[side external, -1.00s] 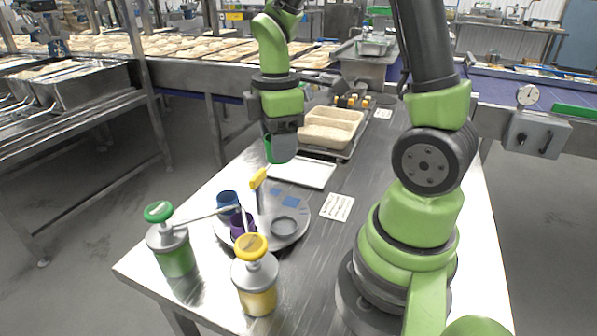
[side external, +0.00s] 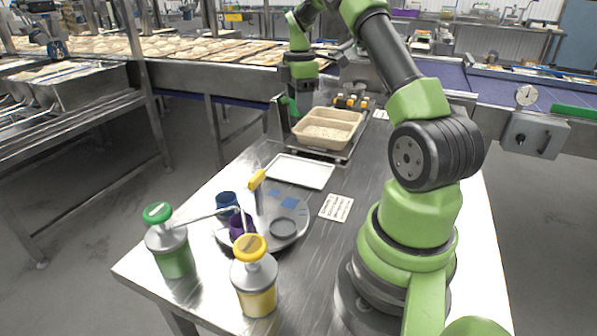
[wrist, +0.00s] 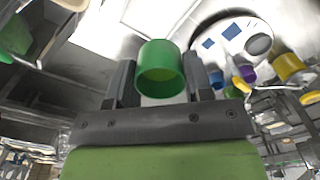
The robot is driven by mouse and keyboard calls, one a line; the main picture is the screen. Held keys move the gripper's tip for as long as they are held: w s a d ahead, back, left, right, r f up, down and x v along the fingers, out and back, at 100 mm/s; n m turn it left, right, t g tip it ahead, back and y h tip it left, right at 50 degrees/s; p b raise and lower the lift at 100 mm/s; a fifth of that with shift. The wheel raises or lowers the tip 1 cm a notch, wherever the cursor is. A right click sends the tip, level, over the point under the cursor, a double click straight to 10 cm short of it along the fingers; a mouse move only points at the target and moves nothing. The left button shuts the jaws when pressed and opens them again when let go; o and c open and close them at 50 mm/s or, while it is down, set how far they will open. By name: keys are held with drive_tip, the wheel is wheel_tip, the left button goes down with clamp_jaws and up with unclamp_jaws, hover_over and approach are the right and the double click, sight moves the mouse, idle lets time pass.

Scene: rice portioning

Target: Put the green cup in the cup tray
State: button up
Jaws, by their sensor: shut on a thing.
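My gripper (wrist: 155,80) is shut on the green cup (wrist: 162,60) in the wrist view, with a dark finger on each side of it. In the side external view a bit of the green cup (side external: 289,104) shows at my gripper, beside the left edge of the beige food container; the fingers are hard to make out there. A round grey tray (side external: 298,213) stands nearer the camera, with a blue cup (side external: 227,202) and a purple cup (side external: 240,224) at its left side. The round tray also shows in the wrist view (wrist: 237,42), apart from the green cup.
A white rectangular tray (side external: 300,171) lies between the round tray and the beige container (side external: 352,118). A green-topped dispenser (side external: 170,245) and a yellow-topped dispenser (side external: 256,280) stand at the near edge. A printed card (side external: 336,207) lies right of the round tray.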

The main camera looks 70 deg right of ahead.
sight(298, 171)
wheel_tip(298, 171, down, 16)
drive_tip(key=shift+a, duration=0.15)
idle(0.3)
drive_tip(key=shift+f, duration=0.1)
drive_tip(key=o, duration=0.9)
